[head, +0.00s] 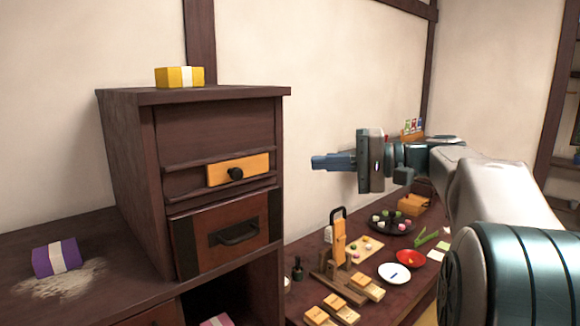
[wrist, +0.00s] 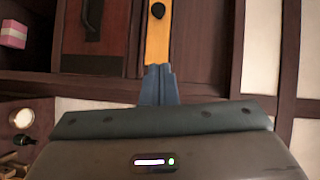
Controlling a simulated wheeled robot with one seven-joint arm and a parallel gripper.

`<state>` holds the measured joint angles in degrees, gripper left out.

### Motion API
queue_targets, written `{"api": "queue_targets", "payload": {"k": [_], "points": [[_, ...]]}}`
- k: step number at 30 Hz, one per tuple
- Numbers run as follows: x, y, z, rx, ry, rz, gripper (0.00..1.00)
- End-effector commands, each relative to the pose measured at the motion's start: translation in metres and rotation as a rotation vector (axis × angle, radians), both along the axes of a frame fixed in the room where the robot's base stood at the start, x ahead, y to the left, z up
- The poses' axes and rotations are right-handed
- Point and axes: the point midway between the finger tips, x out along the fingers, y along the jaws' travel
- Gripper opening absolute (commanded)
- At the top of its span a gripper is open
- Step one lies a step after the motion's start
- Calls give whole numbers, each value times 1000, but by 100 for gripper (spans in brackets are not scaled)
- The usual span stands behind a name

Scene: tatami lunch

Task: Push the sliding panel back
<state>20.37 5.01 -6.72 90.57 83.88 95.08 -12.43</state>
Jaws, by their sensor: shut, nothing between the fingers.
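The sliding panel (head: 252,168) is a yellow-orange board with a round black knob (head: 235,173). It sits in a railed slot of the dark cabinet, at the right part of the slot. The slot to its left looks dark. The panel also shows in the wrist view (wrist: 158,42), with the knob near the top edge. My gripper (head: 314,163) is shut and empty. It points left, at about the panel's height, right of the cabinet in the head view. In the wrist view the fingertips (wrist: 159,68) line up with the panel's near end; contact cannot be told.
Below the panel is a red-brown drawer (head: 195,246) with a black handle. A yellow box (head: 168,77) lies on the cabinet top. A purple box (head: 55,259) lies left on the counter. Right stands a low table with a white plate (head: 394,273), red bowl (head: 411,258) and wooden blocks.

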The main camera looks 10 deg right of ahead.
Motion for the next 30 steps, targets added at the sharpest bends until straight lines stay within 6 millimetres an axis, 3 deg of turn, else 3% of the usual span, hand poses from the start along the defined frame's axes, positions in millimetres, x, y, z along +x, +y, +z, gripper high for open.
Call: {"api": "queue_targets", "payload": {"k": [14,18,30], "points": [[33,89,-8,1,3,5,0],[23,107,-12,0,1,4,0],[17,123,-16,-1,0,1,0]]}}
